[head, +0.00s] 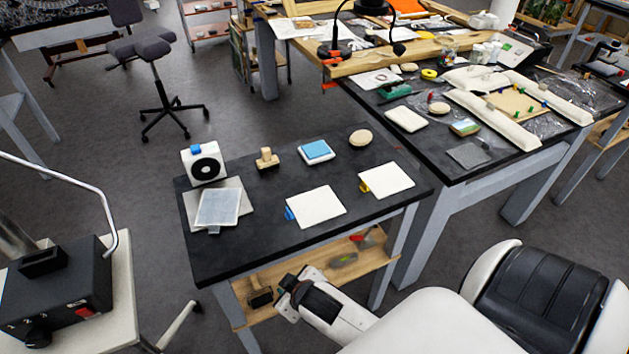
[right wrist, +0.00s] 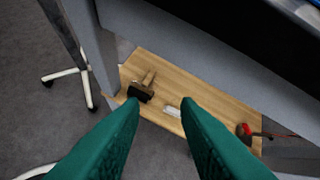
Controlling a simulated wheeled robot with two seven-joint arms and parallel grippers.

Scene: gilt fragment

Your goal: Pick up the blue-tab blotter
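The blue-tab blotter is a white rectangular pad (head: 317,206) lying flat on the dark table, with its blue tab (head: 289,213) at the left edge. A similar pad with a yellow tab (head: 388,180) lies to its right. My right gripper (right wrist: 160,103) shows two green fingers spread apart with nothing between them. It is low, in front of the table, over the wooden lower shelf. In the head view its wrist shows below the tabletop, and the fingers cannot be made out. The blotter is not in the right wrist view. My left gripper is not in view.
The dark table (head: 260,242) also holds a white block with a black disc (head: 205,165), a grey framed sheet (head: 217,207), a wooden-handled stamp (head: 267,159), a blue pad (head: 316,151) and a round tan object (head: 361,138). A hammer-like tool (right wrist: 142,90) lies on the shelf (right wrist: 190,75).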

